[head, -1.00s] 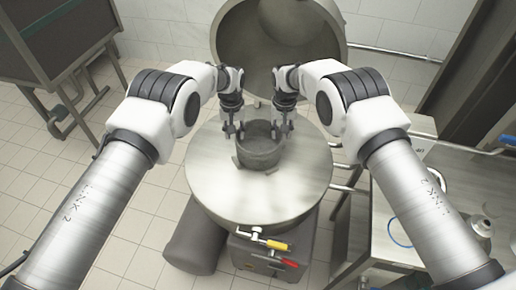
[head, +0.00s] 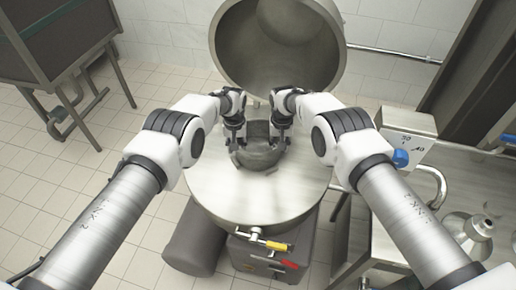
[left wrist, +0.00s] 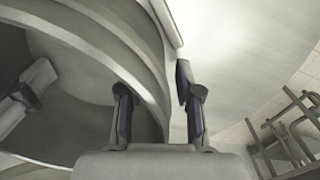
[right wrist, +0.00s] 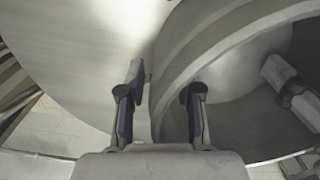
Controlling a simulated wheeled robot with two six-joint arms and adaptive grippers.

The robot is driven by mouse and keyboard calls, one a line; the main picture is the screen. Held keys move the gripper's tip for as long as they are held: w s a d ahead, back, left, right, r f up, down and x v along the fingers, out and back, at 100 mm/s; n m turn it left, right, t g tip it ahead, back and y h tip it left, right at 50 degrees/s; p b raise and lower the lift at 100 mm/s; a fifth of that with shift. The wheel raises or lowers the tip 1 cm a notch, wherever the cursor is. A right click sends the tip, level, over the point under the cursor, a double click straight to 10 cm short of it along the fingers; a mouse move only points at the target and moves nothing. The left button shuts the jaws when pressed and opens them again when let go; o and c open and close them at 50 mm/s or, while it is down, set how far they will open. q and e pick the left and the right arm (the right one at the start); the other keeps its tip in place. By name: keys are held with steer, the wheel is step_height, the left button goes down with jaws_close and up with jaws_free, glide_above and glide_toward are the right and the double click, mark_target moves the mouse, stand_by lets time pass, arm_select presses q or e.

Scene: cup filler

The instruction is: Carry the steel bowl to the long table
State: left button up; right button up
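The steel bowl (head: 258,157) sits on the round steel top (head: 222,196) of the kettle, in the middle of the head view. My left gripper (head: 238,146) is at the bowl's left rim and my right gripper (head: 280,143) at its right rim. In the left wrist view the left gripper (left wrist: 157,115) has its fingers apart, one on each side of the bowl wall (left wrist: 95,40). In the right wrist view the right gripper (right wrist: 162,112) straddles the opposite wall (right wrist: 225,30) the same way. Gaps show beside the wall, so neither looks closed on it.
The raised kettle lid (head: 300,60) stands open behind the bowl. A valve with yellow and red handles (head: 275,247) is at the kettle's front. A machine with a blue knob (head: 400,158) and a steel table (head: 465,185) are at the right. A dark steel stand (head: 70,45) is at the far left.

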arm_select(q)
steer(key=shift+f, duration=0.2)
arm_select(e)
steer(key=shift+f, duration=0.15)
arm_select(q)
steer(key=shift+s, duration=0.1)
steer(key=shift+c, duration=0.3)
arm_select(e)
steer(key=shift+s, duration=0.1)
steer(key=shift+c, duration=0.3)
arm_select(q)
jaws_close()
arm_select(e)
jaws_close()
arm_select(q)
steer(key=shift+r, duration=0.15)
